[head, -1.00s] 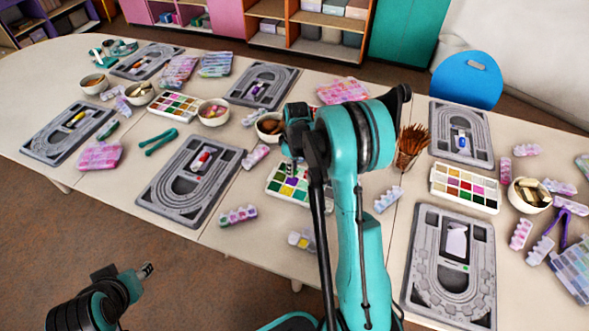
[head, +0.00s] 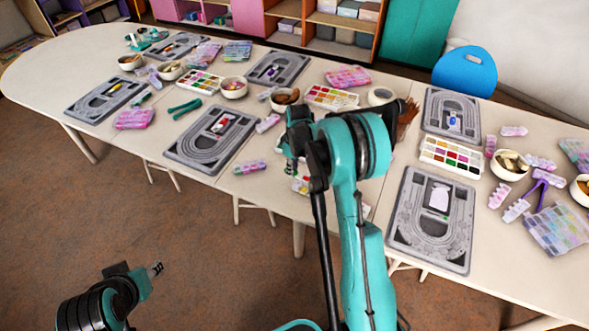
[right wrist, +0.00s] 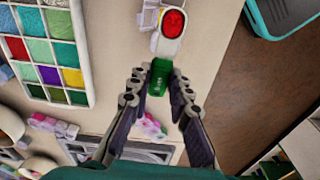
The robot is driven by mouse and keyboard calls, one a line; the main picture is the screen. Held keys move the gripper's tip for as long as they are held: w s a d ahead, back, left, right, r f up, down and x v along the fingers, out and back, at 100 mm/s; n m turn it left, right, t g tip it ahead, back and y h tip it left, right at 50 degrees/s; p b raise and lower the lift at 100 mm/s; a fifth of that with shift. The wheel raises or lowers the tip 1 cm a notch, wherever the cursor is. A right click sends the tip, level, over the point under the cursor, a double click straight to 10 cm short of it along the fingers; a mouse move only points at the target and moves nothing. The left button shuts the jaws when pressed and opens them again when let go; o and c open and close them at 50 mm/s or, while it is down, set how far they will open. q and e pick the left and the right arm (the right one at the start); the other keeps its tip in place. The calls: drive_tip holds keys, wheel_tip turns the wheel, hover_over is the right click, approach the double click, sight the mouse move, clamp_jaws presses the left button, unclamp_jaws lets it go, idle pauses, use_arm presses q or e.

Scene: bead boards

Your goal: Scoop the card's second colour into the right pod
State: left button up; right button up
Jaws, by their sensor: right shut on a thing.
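My right gripper (right wrist: 161,80) is shut on the green handle (right wrist: 160,77) of a scoop. The scoop's white bowl (right wrist: 158,46) points away from the fingers and holds red beads (right wrist: 175,22). The right pod (right wrist: 150,14), a pale small box, lies under and beside the bowl, partly hidden. In the head view the right gripper (head: 290,165) is beside the pod (head: 302,187), mostly behind my arm. A pale card (head: 440,197) lies on the near right bead board; its colours are too small to read. My left gripper (head: 155,269) is off the table, too small to judge.
The bead palette (right wrist: 57,60) is left in the wrist view. A pod with pink and green beads (head: 249,167) lies to the left. The near table edge is close, with floor (right wrist: 235,60) beyond. Several grey boards (head: 213,140) and bowls (head: 510,164) surround the area.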

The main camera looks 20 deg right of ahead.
sight(299, 175)
drive_tip(key=shift+s+d+f+b, duration=0.1)
drive_tip(key=shift+d+f+b, duration=0.1)
drive_tip(key=shift+f+b, duration=0.5)
drive_tip(key=shift+s+d+f+t+y+b, duration=0.2)
drive_tip(key=shift+f+t+y+b, duration=0.1)
drive_tip(key=shift+f, duration=0.35)
drive_tip(key=shift+s+d+f+t+y+b, duration=0.1)
drive_tip(key=shift+s+f+t+y+b, duration=0.15)
drive_tip(key=shift+f, duration=0.35)
drive_tip(key=shift+s+d+r+t+y, duration=0.25)
drive_tip(key=shift+r+t+y, duration=0.15)
drive_tip(key=shift+t, duration=0.2)
drive_tip(key=shift+s+d+r+t+y, duration=0.1)
drive_tip(key=shift+s+r+t+y, duration=0.2)
drive_tip(key=shift+t, duration=0.25)
drive_tip(key=shift+d+r+t, duration=0.1)
drive_tip(key=shift+r+t, duration=0.1)
drive_tip(key=shift+t, duration=0.1)
drive_tip(key=shift+r+y, duration=0.15)
drive_tip(key=shift+y, duration=0.2)
drive_tip(key=shift+s+t+b, duration=0.1)
drive_tip(key=shift+t+b, duration=0.2)
drive_tip(key=shift+s+r+t, duration=0.1)
drive_tip(key=shift+r+t, duration=0.1)
drive_tip(key=shift+t, duration=0.1)
drive_tip(key=shift+d, duration=0.1)
